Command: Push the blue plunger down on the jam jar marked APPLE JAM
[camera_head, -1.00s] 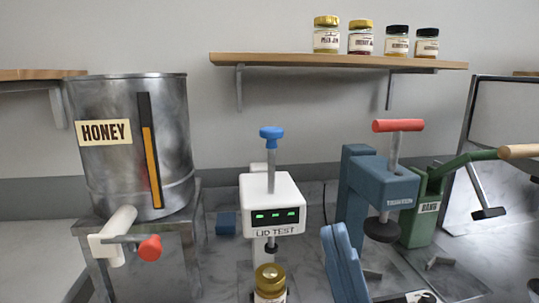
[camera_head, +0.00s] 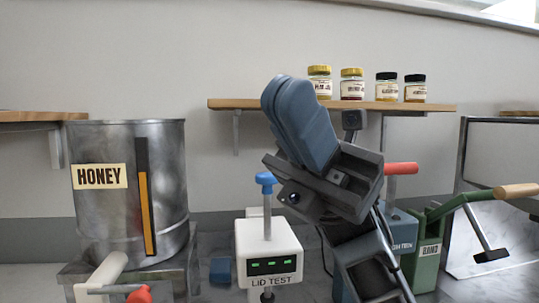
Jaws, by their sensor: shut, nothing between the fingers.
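The blue plunger (camera_head: 265,181) stands up on its metal rod above the white LID TEST device (camera_head: 269,249), whose display shows green marks. My gripper (camera_head: 284,95) is raised to the right of the plunger and above it, with its blue fingers together and empty. It is apart from the plunger. The space under the device is below the picture edge, so no jar shows there. Jars stand on the shelf, but their labels are too small to read surely.
A HONEY drum (camera_head: 130,200) stands at the left with a red-handled tap. The wooden shelf (camera_head: 235,104) bears several jars. Behind my arm is a blue press with a red handle (camera_head: 401,168); a green lever device (camera_head: 428,255) stands farther right. A small blue block (camera_head: 220,270) lies left of the tester.

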